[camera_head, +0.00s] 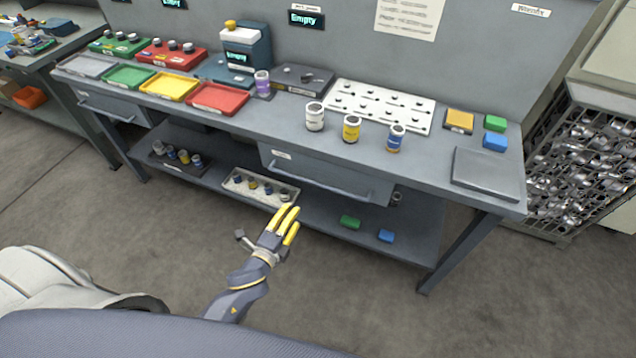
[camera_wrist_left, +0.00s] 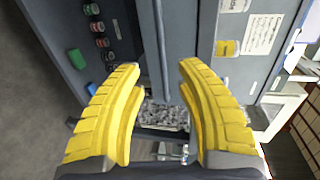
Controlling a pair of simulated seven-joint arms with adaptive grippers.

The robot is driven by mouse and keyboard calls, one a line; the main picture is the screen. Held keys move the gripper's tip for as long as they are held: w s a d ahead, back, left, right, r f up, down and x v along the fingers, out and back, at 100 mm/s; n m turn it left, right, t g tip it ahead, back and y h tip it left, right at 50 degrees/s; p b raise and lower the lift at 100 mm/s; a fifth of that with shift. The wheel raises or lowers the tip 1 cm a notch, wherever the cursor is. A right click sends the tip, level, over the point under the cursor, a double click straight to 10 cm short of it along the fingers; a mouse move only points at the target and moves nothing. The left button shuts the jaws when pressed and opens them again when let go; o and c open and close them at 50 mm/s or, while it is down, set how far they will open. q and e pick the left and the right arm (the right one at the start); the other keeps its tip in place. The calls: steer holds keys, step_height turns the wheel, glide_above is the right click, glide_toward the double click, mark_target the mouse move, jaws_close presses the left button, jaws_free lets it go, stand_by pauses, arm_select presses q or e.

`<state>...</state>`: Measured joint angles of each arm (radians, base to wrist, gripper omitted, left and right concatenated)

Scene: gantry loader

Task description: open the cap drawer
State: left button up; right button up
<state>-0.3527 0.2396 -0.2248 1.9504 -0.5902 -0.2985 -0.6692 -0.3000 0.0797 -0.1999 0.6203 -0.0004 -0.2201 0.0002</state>
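A grey drawer (camera_head: 325,172) with a long bar handle (camera_head: 320,184) sits under the middle of the bench, and it looks shut. A second drawer (camera_head: 112,105) with a similar handle is under the bench's left end and also looks shut. Their labels are too small to read, so I cannot tell which is the cap drawer. My left gripper (camera_head: 287,222) has yellow fingers and is in front of the middle drawer, below its handle in the head view. In the left wrist view its fingers (camera_wrist_left: 160,80) are apart and empty, with a bar handle (camera_wrist_left: 160,45) ahead between them. My right gripper is not visible.
The lower shelf carries a white tray (camera_head: 232,186) of small parts, a green block (camera_head: 349,222) and a blue block (camera_head: 385,236). A bench leg (camera_head: 460,250) stands at right. The floor in front is clear.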

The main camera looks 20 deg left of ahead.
mark_target(313, 184)
arm_select(q)
steer(key=x, duration=1.7)
steer(key=shift+f, duration=0.1)
jaws_close()
